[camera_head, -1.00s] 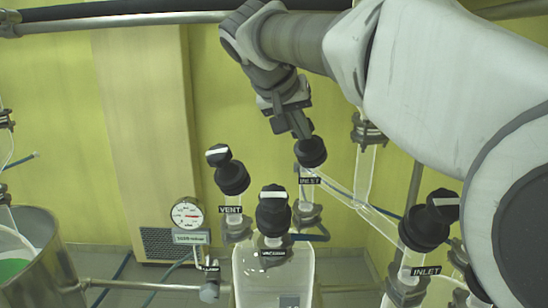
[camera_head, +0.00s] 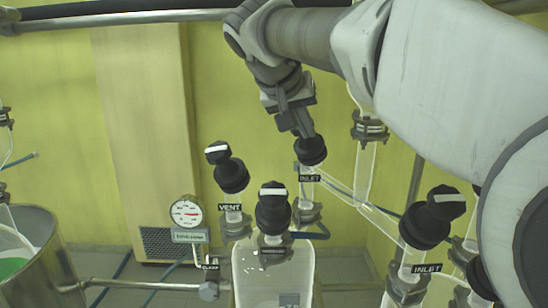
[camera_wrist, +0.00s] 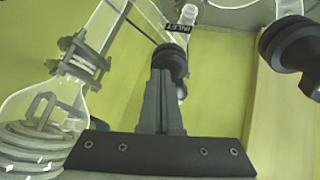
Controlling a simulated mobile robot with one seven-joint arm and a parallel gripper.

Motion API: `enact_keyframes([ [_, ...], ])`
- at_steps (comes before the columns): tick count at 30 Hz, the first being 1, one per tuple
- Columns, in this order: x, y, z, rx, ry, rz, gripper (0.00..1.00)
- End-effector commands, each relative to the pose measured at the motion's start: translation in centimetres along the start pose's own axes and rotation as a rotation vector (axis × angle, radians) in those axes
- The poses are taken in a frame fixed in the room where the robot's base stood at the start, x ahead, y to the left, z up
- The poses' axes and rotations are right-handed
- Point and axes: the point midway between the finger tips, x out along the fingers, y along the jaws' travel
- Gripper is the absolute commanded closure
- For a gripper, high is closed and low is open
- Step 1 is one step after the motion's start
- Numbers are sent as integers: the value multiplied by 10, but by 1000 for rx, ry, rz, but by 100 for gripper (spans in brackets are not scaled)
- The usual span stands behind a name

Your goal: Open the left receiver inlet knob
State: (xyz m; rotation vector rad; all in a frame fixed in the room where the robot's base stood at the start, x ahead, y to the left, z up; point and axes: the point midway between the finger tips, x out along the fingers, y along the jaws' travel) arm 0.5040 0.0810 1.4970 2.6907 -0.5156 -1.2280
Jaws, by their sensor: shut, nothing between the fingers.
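The left receiver inlet knob (camera_head: 311,151) is a black knob on a glass valve labelled INLET (camera_head: 309,179), in the middle of the head view. My gripper (camera_head: 304,132) is shut and points down at this knob, its tips at or just above the knob's top. In the wrist view the same knob (camera_wrist: 171,61) shows just beyond the gripper fingers (camera_wrist: 160,78), which are together. The fingers partly hide the knob's top, so I cannot tell whether they touch it.
A vent knob (camera_head: 231,175) and a vacuum knob (camera_head: 273,210) stand to the left and in front. A second INLET knob (camera_head: 428,222) stands at right. A gauge (camera_head: 186,212) and a metal vessel (camera_head: 48,255) are at left. Glass tubing (camera_head: 372,210) runs right of the knob.

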Motion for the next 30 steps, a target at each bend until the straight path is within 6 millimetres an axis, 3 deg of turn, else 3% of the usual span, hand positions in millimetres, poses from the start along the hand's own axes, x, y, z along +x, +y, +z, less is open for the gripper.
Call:
enact_keyframes([
  [18, -58, 0, -16, -2, -2, -1, 100],
  [30, -57, 2, -8, -11, -9, -2, 100],
])
